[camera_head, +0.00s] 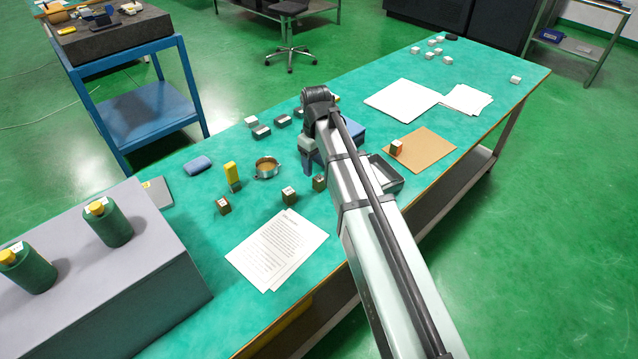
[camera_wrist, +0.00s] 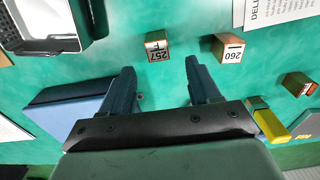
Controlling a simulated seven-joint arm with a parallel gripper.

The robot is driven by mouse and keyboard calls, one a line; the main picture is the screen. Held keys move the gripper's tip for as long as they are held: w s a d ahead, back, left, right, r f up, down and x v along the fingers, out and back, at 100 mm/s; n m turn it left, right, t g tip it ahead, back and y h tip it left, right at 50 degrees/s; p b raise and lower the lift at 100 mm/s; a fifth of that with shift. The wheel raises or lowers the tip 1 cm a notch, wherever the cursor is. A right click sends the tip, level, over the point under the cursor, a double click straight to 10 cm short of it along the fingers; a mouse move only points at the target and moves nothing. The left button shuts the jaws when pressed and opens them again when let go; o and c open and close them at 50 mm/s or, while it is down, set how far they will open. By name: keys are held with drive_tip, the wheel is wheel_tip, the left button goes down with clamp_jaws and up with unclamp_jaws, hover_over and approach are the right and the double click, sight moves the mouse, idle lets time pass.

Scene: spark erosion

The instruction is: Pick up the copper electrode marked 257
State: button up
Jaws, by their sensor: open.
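The copper electrode marked 257 (camera_wrist: 157,47) is a small brown block with a white label on its top in the wrist view. It stands on the green bench top just beyond my fingertips, a little left of the gap's middle. My gripper (camera_wrist: 163,78) is open and empty, with its two dark fingers spread wide and apart from the block. A similar block marked 260 (camera_wrist: 229,48) stands to its right. In the head view, the block right of my gripper's near side (camera_head: 319,183) appears to be the 257 electrode, close to my arm; its label is too small to read there.
A blue box (camera_wrist: 78,108) is close beside my left finger in the wrist view. Printed sheets (camera_head: 275,250) lie in front.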

sight(319, 178)
drive_tip(key=shift+f, duration=1)
drive_tip(key=shift+s+d+f, duration=0.15)
drive_tip(key=shift+d+f, duration=0.05)
drive_tip(key=shift+f, duration=0.8)
drive_tip(key=shift+s+d+f, duration=0.1)
drive_tip(key=shift+d+f, duration=0.05)
drive_tip(key=shift+f, duration=1.45)
drive_tip(key=shift+c, duration=0.2)
clamp_jaws()
